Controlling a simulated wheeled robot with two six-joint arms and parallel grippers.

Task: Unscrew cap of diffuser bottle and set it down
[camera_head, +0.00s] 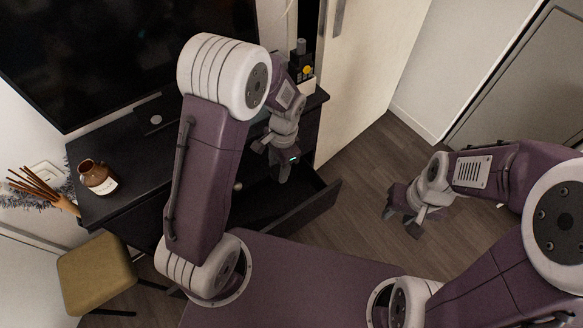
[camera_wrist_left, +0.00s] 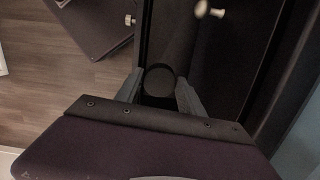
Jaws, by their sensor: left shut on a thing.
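The diffuser bottle (camera_head: 100,180) is brown glass with a white label. It stands upright on the left of the black cabinet top, and no cap shows on its mouth. My left gripper (camera_head: 273,160) is away from the bottle to the right, over the open drawer. In the left wrist view its fingers (camera_wrist_left: 159,93) are shut on a dark round thing, which looks like the cap (camera_wrist_left: 159,78). That thing is hidden in the head view. My right gripper (camera_head: 403,218) hangs over the floor at the right, fingers apart and empty.
The black cabinet (camera_head: 140,150) has a drawer (camera_head: 305,208) pulled out. Reed sticks (camera_head: 38,187) stand left of the bottle. A dark bottle and yellow item (camera_head: 307,71) stand at the cabinet's back right. A tan stool (camera_head: 95,270) is at lower left. Bare cabinet top shows right of the bottle.

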